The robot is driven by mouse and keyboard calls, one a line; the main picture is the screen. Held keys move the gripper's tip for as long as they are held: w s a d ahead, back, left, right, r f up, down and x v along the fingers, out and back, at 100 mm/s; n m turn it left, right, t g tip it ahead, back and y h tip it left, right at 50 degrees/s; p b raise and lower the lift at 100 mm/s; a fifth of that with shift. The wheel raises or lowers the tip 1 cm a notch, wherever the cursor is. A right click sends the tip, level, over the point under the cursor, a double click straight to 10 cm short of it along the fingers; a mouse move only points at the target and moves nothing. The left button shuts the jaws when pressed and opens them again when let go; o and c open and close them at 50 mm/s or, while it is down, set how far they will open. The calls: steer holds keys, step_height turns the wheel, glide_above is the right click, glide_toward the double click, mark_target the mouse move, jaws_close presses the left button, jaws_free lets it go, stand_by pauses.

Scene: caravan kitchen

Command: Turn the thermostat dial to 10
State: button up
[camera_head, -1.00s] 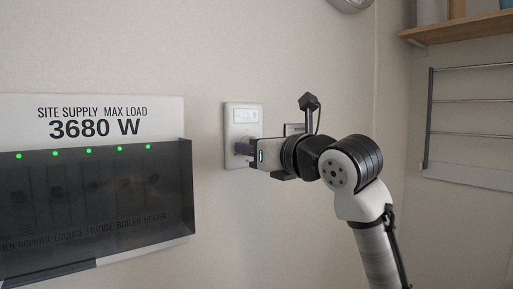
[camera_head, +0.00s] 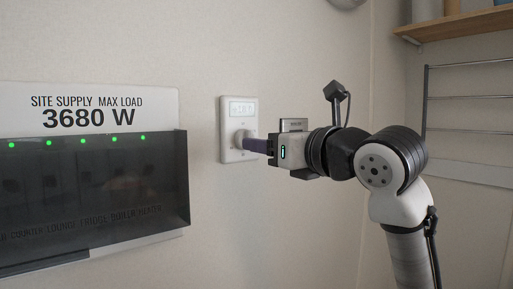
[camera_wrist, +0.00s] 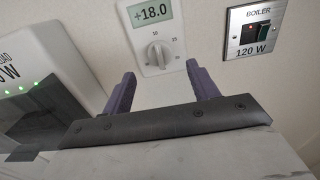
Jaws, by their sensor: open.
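The thermostat (camera_head: 238,107) is a white wall plate with a small display at the top and a round white dial (camera_head: 242,139) below. In the wrist view the display (camera_wrist: 154,14) reads +18.0. The dial (camera_wrist: 159,52) has a raised grip bar and a printed scale around it with 10 at the top. My gripper (camera_head: 250,145) points at the dial from the right in the head view. In the wrist view its two purple fingers (camera_wrist: 158,82) are spread apart and empty, below the dial on either side. The dial shows clear between them, with no finger seen on it.
A supply panel (camera_head: 105,97) reading 3680 W, with a dark cover (camera_head: 95,190) and several green lights, is left of the thermostat. A boiler switch plate (camera_wrist: 256,30) marked 120 W is close to the right. A shelf (camera_head: 455,27) and rack (camera_head: 468,98) are farther right.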

steer(key=b+v, duration=0.1)
steer(key=v, duration=0.7)
